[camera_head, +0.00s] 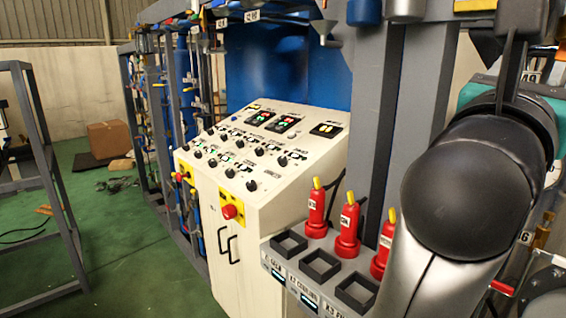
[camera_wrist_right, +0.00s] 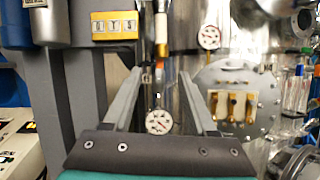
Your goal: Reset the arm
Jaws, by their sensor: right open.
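My right arm (camera_head: 468,190) fills the right side of the head view, its dark rounded joint close to the camera. My right gripper (camera_wrist_right: 160,76) shows in the right wrist view with its two grey fingers spread apart. Nothing is held between them. A round white pressure gauge (camera_wrist_right: 159,122) and a thin upright pipe appear behind the gap between the fingers. My left arm and left gripper are in neither view.
A cream control console (camera_head: 262,150) with knobs and a red button stands at centre. Red yellow-tipped devices (camera_head: 348,228) stand beside empty square holders (camera_head: 320,264). A metal vessel (camera_wrist_right: 238,95) lies beyond the gripper. Green floor (camera_head: 110,240) is open at left.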

